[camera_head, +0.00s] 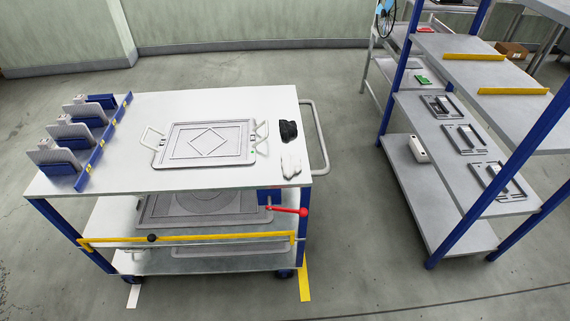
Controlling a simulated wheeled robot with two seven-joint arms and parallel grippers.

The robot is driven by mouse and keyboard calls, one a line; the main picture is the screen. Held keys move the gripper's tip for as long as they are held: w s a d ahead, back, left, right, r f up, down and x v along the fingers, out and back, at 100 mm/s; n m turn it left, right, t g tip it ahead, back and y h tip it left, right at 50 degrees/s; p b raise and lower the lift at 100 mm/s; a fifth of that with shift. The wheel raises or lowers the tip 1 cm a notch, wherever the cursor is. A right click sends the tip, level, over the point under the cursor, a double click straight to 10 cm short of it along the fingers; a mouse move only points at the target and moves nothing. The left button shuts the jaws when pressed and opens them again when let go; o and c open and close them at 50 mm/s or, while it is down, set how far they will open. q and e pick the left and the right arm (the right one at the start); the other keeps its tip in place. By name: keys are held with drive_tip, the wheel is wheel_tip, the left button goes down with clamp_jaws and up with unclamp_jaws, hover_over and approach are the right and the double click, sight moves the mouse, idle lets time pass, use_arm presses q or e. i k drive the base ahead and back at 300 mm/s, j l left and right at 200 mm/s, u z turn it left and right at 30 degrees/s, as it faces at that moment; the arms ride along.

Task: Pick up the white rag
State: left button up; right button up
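A white rag (291,165) lies crumpled on the white top of the cart (220,109), near its right edge. It sits just in front of a black crumpled item (288,131), apart from it. A grey plate with a diamond pattern and wire handles (206,143) lies on the cart top to the left of the rag. Neither of my grippers shows in this view.
A rack with blue-backed dividers (78,142) stands on the cart's left end. A push handle (318,140) sticks out at the right. A yellow bar (190,237) crosses the front. A blue-framed shelf (440,160) stands at right, with open floor between.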

sight(291, 165)
drive_tip(key=i+l+u, duration=0.15)
drive_tip(key=u, duration=0.2)
drive_tip(key=i+l+u, duration=0.1)
drive_tip(key=l+u, duration=0.3)
drive_tip(key=i+l+u, duration=0.1)
drive_tip(key=l+u, duration=0.25)
